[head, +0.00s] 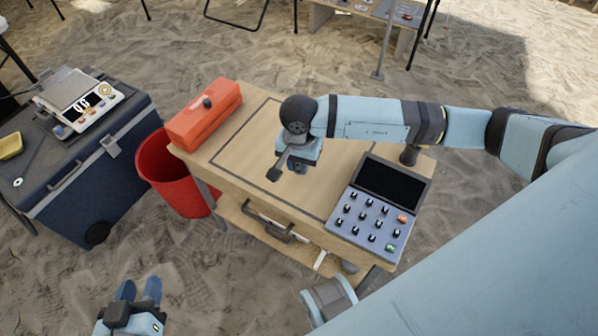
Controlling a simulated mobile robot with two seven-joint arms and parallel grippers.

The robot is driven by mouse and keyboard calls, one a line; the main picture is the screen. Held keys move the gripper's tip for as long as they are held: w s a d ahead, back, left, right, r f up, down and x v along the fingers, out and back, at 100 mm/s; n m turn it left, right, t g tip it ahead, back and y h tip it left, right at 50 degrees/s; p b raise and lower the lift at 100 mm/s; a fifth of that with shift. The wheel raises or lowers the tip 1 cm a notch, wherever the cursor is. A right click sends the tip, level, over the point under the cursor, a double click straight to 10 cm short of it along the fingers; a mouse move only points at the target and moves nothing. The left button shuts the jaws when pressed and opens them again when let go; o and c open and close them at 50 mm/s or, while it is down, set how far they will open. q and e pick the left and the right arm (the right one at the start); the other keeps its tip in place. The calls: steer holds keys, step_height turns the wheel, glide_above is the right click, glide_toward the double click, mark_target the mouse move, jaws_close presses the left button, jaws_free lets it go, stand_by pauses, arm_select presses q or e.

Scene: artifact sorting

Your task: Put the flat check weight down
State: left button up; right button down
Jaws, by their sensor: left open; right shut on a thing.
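My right gripper (285,168) comes in from the right, over the middle of the wooden table (241,170). It points down and is shut on a small dark, flat piece (273,175), which I take to be the flat check weight. The wrist hides much of the grip, and I cannot tell whether the piece touches the table top. My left gripper (138,288) is at the lower left, open and empty, away from the table and above the sand.
A red-orange toolbox (204,118) stands at the table's left end. A grey keypad console (370,222) with a dark screen is at the right. A red bin (170,175) stands beside the table. A blue chest (100,185) carries a scale (82,105) and a yellow dish (10,145).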

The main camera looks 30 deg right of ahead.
mark_target(299, 168)
step_height(299, 168, down, 4)
steer(key=shift+r+b, duration=0.1)
steer(key=shift+b, duration=0.25)
arm_select(q)
steer(key=shift+w+d+r+t+h, duration=0.15)
steer(key=shift+d+r+t, duration=0.05)
steer(key=shift+r, duration=0.2)
steer(key=shift+w+d+r+t+h, duration=0.1)
steer(key=shift+d+r+t+h, duration=0.1)
steer(key=shift+r, duration=0.2)
arm_select(e)
steer(key=c, duration=0.9)
jaws_free()
steer(key=shift+o, duration=0.2)
steer(key=shift+r, duration=0.1)
